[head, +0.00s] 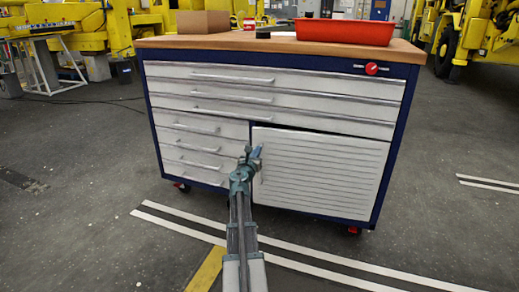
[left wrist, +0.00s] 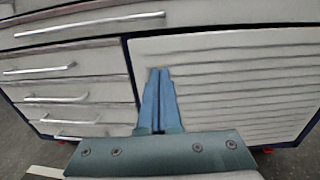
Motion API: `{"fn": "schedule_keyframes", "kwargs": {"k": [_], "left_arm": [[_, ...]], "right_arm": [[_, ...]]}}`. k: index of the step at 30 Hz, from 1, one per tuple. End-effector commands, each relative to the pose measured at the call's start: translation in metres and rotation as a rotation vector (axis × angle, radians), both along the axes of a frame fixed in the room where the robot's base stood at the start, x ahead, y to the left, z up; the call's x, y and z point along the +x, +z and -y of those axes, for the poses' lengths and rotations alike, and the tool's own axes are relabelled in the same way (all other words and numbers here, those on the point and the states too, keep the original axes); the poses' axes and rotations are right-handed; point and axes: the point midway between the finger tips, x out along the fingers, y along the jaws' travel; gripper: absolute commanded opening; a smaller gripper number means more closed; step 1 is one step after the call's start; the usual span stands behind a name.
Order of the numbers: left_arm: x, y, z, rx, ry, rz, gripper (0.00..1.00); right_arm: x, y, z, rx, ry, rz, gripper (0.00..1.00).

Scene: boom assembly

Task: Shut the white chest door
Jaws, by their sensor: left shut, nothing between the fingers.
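The white chest door (head: 320,172) is the ribbed panel at the lower right of the blue tool chest (head: 270,54). It also shows in the left wrist view (left wrist: 235,85). A dark gap runs along its top edge, wider toward the left, so it looks slightly ajar or nearly flush; I cannot tell which exactly. My left gripper (head: 256,151) is shut and empty in front of the door's left edge. Its blue fingertips (left wrist: 159,72) overlap the door's left part in the left wrist view; contact cannot be told. It partly hides the door's handle area. My right gripper is not in view.
White drawers (head: 205,143) with bar handles are left of and above the door. A red tray (head: 344,31) and a cardboard box (head: 203,21) stand on the wooden top (head: 270,43). The grey floor around the chest is clear, with white painted lines.

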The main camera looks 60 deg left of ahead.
Motion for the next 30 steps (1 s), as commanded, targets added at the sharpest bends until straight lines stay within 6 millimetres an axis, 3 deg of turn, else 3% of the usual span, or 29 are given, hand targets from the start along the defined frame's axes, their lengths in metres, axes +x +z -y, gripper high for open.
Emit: {"fn": "schedule_keyframes", "kwargs": {"k": [18,24,30], "left_arm": [[0.08,0.0,-0.08,0.0,0.001,0.001,0.0],[0.093,0.0,-0.092,0.0,0.001,0.001,0.0],[0.093,0.0,-0.092,0.0,0.001,0.001,0.0]], "right_arm": [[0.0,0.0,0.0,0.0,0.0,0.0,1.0],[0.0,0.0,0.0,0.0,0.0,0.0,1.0],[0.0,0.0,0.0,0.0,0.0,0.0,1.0]]}}
